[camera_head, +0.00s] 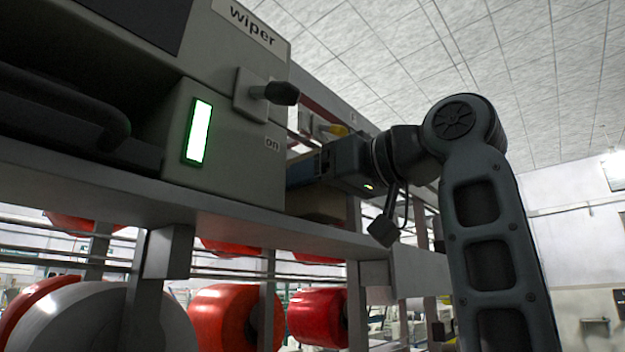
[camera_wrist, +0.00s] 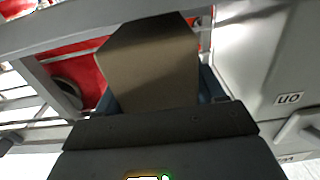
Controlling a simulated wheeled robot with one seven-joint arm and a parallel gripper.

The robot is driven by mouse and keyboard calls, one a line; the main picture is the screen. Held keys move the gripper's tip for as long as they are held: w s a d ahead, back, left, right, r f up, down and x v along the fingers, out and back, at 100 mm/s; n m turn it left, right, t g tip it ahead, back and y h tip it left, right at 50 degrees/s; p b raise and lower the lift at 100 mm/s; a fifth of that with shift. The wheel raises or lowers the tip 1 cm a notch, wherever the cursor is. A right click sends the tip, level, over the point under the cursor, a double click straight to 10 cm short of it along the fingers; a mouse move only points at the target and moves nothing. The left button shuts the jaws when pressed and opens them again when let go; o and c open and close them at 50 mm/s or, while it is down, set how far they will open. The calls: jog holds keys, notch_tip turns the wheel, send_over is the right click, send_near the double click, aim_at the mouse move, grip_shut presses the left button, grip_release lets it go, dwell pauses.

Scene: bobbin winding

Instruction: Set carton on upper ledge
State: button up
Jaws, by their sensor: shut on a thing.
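A plain brown carton (camera_head: 318,204) is partly visible in the head view, just right of the grey wiper box and at the level of the upper ledge (camera_head: 225,212). My gripper (camera_head: 303,170) is above it, and its fingertips are partly hidden by the wiper box. In the wrist view the carton (camera_wrist: 150,72) sits between the fingers of my gripper (camera_wrist: 160,92), which is shut on it. I cannot tell whether the carton's underside touches the ledge.
The grey wiper box (camera_head: 225,130), with a lit green-edged panel, a black knob (camera_head: 275,93) and a handle, stands close left of my gripper. Red bobbins (camera_head: 318,316) hang below the ledge. A post and rail stand behind; open space lies at the right.

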jog(key=shift+f+b, duration=0.35)
jog(key=shift+f, duration=0.15)
dwell(0.3)
jog(key=o, duration=1.4)
